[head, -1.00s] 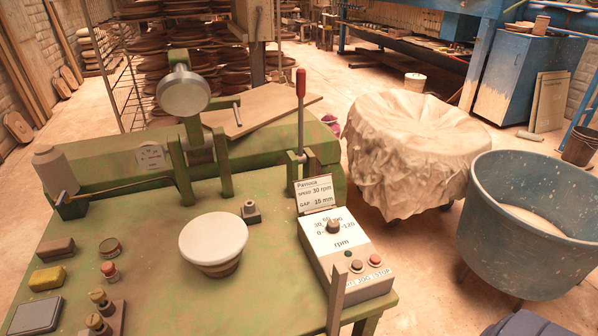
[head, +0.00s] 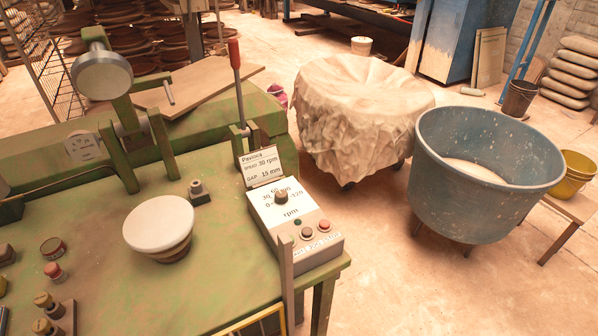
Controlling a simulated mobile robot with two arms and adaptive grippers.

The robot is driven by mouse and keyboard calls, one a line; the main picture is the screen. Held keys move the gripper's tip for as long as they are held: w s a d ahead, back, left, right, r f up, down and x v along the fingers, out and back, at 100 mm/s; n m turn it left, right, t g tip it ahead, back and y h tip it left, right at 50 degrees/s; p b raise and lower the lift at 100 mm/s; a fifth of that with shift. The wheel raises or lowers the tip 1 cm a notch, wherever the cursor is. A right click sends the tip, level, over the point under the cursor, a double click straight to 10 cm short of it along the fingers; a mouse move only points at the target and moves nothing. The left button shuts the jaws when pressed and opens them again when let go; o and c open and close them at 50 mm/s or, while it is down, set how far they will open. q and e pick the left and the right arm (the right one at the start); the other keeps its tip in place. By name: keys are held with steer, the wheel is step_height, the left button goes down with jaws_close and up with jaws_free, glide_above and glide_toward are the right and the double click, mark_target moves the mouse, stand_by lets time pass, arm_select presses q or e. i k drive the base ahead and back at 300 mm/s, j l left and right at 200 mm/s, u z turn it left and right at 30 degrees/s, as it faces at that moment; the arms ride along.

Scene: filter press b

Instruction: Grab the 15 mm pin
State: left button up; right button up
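Two brass-topped pins stand in a small brown block (head: 69,316) at the lower left of the green bench (head: 110,235): a rear pin (head: 45,301) and a front pin (head: 42,326). No size marking is readable on them, so I cannot tell which is 15 mm. A short grey peg (head: 197,187) stands in a dark base near the middle of the bench. A card (head: 261,166) on the control box reads 30 rpm and gap 15 mm. Neither of my grippers shows in the head view.
A white-topped round form (head: 158,229) sits mid-bench. The control box (head: 294,225) with knob and buttons is at the bench's right edge, and a red-handled lever (head: 237,80) stands behind it. A cloth-covered tub (head: 360,115) and blue tub (head: 485,170) stand right on the floor.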

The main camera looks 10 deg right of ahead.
mark_target(42, 300)
steer(key=j+u, duration=0.45)
steer(key=i+j+u, duration=0.15)
steer(key=u, duration=0.25)
steer(key=i+j+u, duration=0.15)
steer(key=j+u, duration=0.3)
